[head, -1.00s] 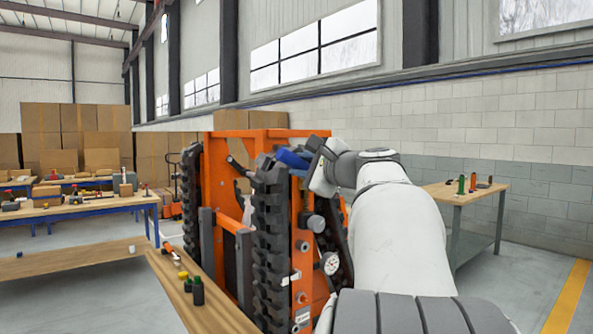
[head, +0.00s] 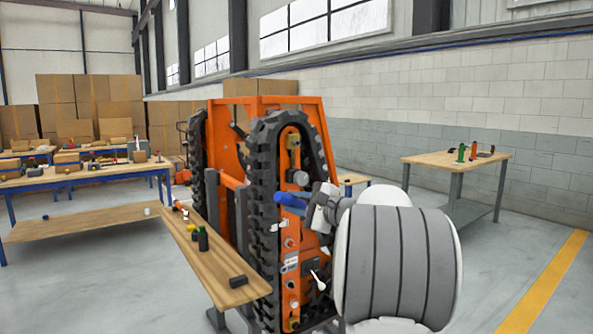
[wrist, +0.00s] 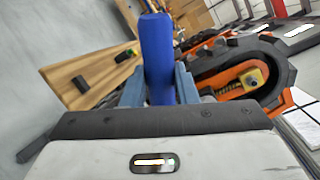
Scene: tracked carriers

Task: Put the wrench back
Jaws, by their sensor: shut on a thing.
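My gripper (head: 304,204) is shut on a blue cylindrical handle (wrist: 157,50), which I take to be the wrench. The handle stands between the two fingers in the wrist view, and its far part is hidden. In the head view the blue wrench (head: 290,199) shows as a short blue bar at the gripper's tip, pointing left. It is held in front of the carrier's near black track (head: 264,225) and orange side panel (head: 291,245). I cannot tell whether it touches them.
A narrow wooden bench (head: 225,262) left of the carrier bears a black block (head: 238,281), a dark bottle (head: 203,240) and small parts. Another table (head: 430,160) with several tools stands at the right by the wall. Clear floor lies between it and my arm.

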